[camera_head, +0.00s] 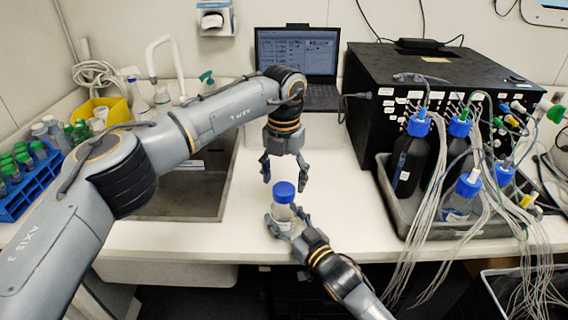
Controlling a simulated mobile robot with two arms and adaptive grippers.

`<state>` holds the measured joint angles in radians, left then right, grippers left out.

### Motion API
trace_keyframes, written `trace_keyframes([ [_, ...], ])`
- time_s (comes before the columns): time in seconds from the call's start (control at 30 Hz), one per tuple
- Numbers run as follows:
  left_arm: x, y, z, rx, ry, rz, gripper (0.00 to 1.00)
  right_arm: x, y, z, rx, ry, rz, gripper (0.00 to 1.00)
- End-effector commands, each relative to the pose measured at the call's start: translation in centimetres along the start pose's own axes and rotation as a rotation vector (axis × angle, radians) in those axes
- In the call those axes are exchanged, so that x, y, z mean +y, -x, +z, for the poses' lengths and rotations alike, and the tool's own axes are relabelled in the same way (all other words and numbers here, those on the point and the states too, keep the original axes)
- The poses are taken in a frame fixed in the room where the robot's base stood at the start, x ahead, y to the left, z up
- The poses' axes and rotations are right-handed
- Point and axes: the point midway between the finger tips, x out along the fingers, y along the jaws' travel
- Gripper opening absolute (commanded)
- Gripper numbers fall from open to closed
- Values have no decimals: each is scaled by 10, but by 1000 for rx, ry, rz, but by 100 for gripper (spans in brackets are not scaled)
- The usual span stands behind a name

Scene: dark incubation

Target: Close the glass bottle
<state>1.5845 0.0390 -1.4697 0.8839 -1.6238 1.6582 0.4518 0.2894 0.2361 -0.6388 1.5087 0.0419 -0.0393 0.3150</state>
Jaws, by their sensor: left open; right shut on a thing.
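The glass bottle (281,213) is clear and stands upright near the front edge of the white counter. A blue cap (284,191) sits on its top; whether it is screwed tight cannot be told. My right gripper (284,222), coming in from the lower right, is shut on the lower body of the bottle. My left gripper (285,178) is above, pointing down, with its fingers apart on both sides just above the cap. It looks empty and holds nothing that I can see.
A laptop (297,55) stands at the back. On the right are a black instrument box (440,85) and a grey tray (402,214) with several blue-capped bottles and tubing. On the left are a sink (185,195), a blue tube rack (22,195) and a yellow bin (117,109).

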Motion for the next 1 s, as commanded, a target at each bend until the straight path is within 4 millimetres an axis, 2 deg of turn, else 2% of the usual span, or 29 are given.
trace_keyframes([
  [0.1,0,-16,0,2,0,0,68,0,0,0,0,0,0,0],
  [0.2,0,-23,0,0,-1,-1,68,0,0,0,0,0,0,0],
  [0.57,0,-28,0,0,-1,0,68,0,0,0,0,0,0,0],
  [0.83,0,-28,0,0,-1,0,15,0,0,0,0,0,0,0],
  [0.87,0,-28,0,0,-1,0,12,0,0,0,0,0,0,0],
  [1.0,0,-28,0,0,-9,0,12,0,0,0,0,0,0,0],
])
